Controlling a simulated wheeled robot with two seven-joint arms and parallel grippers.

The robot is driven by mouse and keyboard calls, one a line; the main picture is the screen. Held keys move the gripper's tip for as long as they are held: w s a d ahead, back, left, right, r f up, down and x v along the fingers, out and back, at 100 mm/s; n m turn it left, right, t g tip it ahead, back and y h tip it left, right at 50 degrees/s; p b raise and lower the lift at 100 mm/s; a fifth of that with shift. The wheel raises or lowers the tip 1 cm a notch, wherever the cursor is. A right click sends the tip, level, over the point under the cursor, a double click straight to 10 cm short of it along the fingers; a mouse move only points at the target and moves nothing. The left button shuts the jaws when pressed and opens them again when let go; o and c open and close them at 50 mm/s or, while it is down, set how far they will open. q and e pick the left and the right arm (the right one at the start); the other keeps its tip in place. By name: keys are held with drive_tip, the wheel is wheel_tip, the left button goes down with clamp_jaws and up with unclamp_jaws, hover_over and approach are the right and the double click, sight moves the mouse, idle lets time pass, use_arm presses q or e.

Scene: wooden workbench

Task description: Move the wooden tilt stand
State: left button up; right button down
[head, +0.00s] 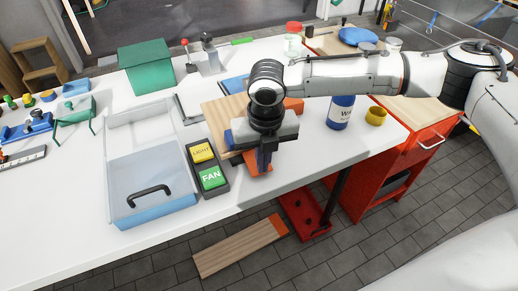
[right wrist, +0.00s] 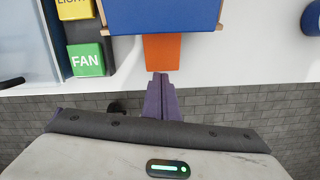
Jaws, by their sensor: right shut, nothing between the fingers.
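The wooden tilt stand (head: 222,113) is on the white workbench, partly hidden behind my right gripper and forearm. In the right wrist view, what looks like the same stand shows a blue face (right wrist: 165,15) with thin wooden edges, and an orange piece (right wrist: 162,52) sticks out toward me. My right gripper (head: 264,160) is shut and empty, above the bench's front edge by the orange piece. Its purple-grey fingers (right wrist: 160,82) point at the orange piece in the right wrist view. I cannot tell whether they touch it. My left gripper is not in view.
Left of the stand are the LIGHT and FAN buttons (head: 210,177) and a clear blue-tinted bin (head: 150,205). A blue bottle (head: 340,113) and a yellow cup (head: 376,115) stand to the right. A green box (head: 147,66) is behind. The front bench edge is close.

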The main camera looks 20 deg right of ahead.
drive_tip(key=shift+s, duration=0.1)
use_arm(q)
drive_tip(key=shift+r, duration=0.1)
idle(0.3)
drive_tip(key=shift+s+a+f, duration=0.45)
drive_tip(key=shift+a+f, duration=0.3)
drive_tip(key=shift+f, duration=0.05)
use_arm(e)
wheel_tip(320, 180, up, 10)
drive_tip(key=s, duration=0.1)
drive_tip(key=shift+r, duration=0.15)
drive_tip(key=shift+a, duration=0.15)
